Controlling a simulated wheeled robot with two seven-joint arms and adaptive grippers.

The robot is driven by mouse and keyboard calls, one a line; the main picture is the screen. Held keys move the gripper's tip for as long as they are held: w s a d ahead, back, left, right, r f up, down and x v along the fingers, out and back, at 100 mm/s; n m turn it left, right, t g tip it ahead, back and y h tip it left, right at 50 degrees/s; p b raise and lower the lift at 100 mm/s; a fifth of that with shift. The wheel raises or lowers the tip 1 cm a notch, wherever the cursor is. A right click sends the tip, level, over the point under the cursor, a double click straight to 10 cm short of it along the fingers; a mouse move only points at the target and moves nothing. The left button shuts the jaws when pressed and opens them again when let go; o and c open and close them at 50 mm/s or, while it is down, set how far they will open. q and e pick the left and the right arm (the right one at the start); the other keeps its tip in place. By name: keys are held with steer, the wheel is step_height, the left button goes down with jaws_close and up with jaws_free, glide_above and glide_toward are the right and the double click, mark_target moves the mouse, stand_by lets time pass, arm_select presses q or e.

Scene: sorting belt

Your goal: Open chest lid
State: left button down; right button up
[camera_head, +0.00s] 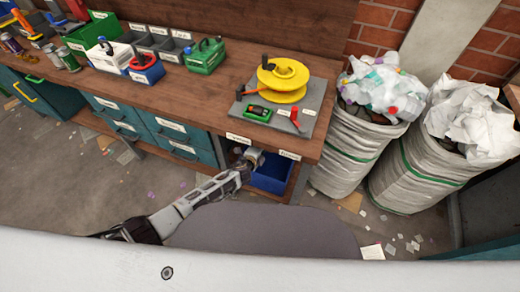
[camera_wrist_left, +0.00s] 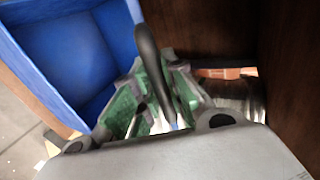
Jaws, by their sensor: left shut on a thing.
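No chest or chest lid can be made out in either view. My left gripper (camera_head: 252,158) reaches under the right part of the wooden workbench (camera_head: 215,105), beside a blue bin (camera_head: 270,178). In the left wrist view, its green-padded fingers (camera_wrist_left: 156,92) are shut on a dark, slender, curved object (camera_wrist_left: 150,62). I cannot tell what this object is, and its lower end is partly hidden between the fingers. The blue bin also shows open and empty at upper left (camera_wrist_left: 108,45). My right gripper is not in view.
A yellow reel (camera_head: 283,75) and small tools lie on a grey mat (camera_head: 315,92) above. Teal drawers (camera_head: 185,140) stand left of the opening. Full sacks (camera_head: 345,145) stand at right. Dark wood panels (camera_wrist_left: 285,75) lie close right of my gripper.

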arm_select(q)
steer(key=shift+w+d+r, duration=0.15)
steer(key=shift+r, duration=0.15)
steer(key=c, duration=1.5)
jaws_free()
steer(key=shift+o, duration=0.2)
steer(key=shift+f, duration=0.1)
steer(key=shift+s, duration=0.2)
steer(key=shift+s+a+r, duration=0.2)
steer(key=shift+s+a, duration=0.1)
steer(key=v, duration=1.1)
steer(key=shift+d, duration=0.1)
